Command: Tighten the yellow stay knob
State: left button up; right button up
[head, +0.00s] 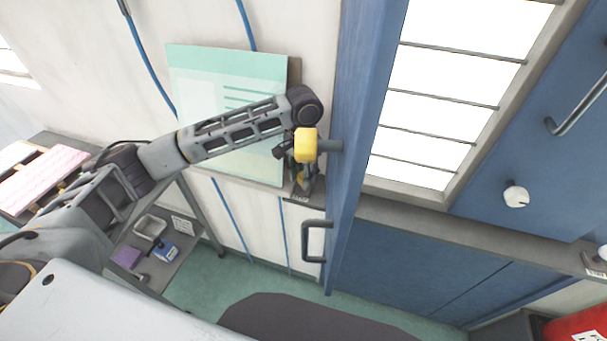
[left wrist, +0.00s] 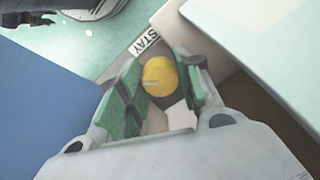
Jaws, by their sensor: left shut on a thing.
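The yellow stay knob (left wrist: 159,77) shows in the left wrist view as a round yellow cap between my left gripper's green-padded fingers. My left gripper (left wrist: 163,88) is shut on it, with one finger on each side. A white label reading STAY (left wrist: 146,41) lies just beyond the knob. In the head view my left gripper (head: 302,174) points down at a small bracket beside the edge of the blue door. Most of the knob is hidden there by the gripper.
The tall blue door (head: 353,130) stands right beside my left wrist, with a dark handle (head: 316,241) below. A pale green board (head: 225,75) hangs on the wall behind my arm. A grey shelf (head: 180,258) with small items stands lower left. Green floor is open below.

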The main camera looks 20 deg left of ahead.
pick_arm(q)
jog(key=shift+m, duration=3.1)
jog(key=o, duration=1)
jog(key=shift+o, duration=0.2)
jog(key=shift+r, duration=0.15)
notch_tip(320, 180, up, 12)
